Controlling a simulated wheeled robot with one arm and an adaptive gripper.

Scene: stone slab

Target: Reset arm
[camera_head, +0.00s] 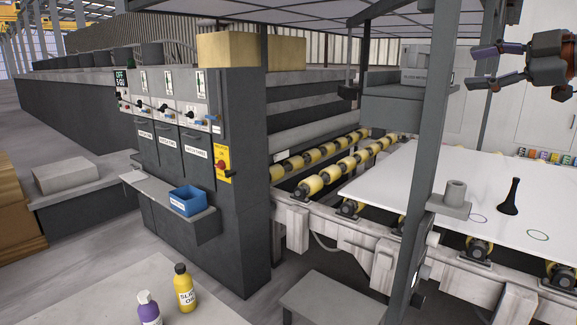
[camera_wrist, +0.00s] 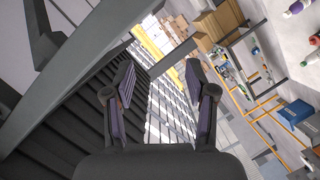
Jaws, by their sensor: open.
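My gripper (camera_head: 490,67) is at the upper right of the head view, raised above the white slab (camera_head: 398,185). Its two fingers are spread apart with nothing between them. In the wrist view the gripper (camera_wrist: 160,90) also shows open and empty, with purple-grey pads on both fingers. The wrist camera looks past the fingers at a ribbed dark surface and a distant floor area.
A grey post (camera_head: 428,160) and overhead frame stand left of my gripper. A black bottle-shaped object (camera_head: 510,197) and a grey holder (camera_head: 453,198) are on the slab side. A control cabinet (camera_head: 237,150) with a blue bin (camera_head: 188,201) stands left. Bottles (camera_head: 184,290) stand in front.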

